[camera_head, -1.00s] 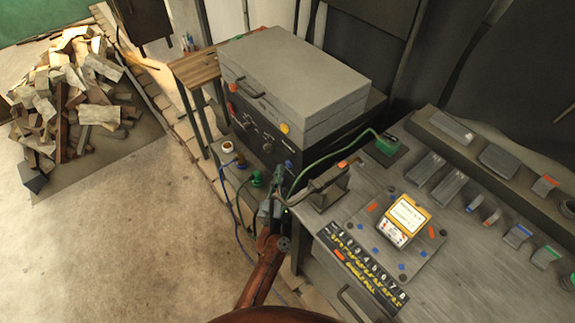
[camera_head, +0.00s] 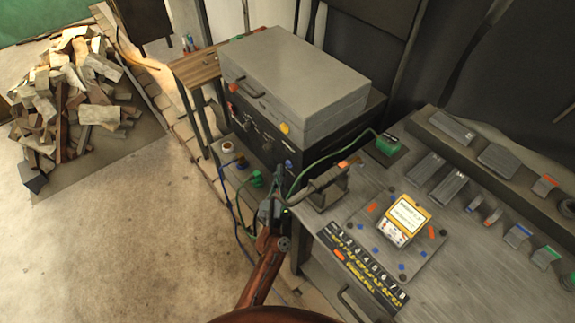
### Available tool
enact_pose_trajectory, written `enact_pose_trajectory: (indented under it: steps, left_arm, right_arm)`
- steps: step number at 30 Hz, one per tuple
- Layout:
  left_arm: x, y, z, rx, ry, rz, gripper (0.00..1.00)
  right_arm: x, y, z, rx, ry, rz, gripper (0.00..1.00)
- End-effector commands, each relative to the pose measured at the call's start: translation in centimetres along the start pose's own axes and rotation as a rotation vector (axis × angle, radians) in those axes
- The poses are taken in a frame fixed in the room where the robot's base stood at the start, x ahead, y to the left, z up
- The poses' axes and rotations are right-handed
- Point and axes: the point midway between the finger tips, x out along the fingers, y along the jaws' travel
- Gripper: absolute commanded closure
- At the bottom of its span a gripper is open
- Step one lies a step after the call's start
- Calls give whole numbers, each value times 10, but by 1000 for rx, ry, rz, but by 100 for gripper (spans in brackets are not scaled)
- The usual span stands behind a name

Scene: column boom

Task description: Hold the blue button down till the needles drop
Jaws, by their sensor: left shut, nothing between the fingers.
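The blue button (camera_head: 288,163) sits at the lower right of the front of a black box (camera_head: 262,135), under a grey lid. My left gripper (camera_head: 278,182) is in front of and below that face, its fingers shut and empty. Its tips show just below and left of the blue button; a gap seems to show between them, but depth is hard to judge. A yellow-framed meter (camera_head: 404,219) lies on the bench with a lit face; I cannot make out needles. My right gripper is not in view.
A green cable (camera_head: 325,157) arches from the green block (camera_head: 388,143) past the gripper. A clamp-like fixture (camera_head: 328,187) stands close to its right. Switches (camera_head: 448,187) and a numbered strip (camera_head: 362,268) crowd the bench. A wood pile (camera_head: 80,95) lies far left.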

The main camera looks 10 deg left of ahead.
Motion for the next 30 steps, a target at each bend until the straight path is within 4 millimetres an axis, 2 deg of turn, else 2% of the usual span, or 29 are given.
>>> enact_pose_trajectory:
  steps: [30]
  left_arm:
    - [9,6,6,-1,0,0,100]
  right_arm:
    - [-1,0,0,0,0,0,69]
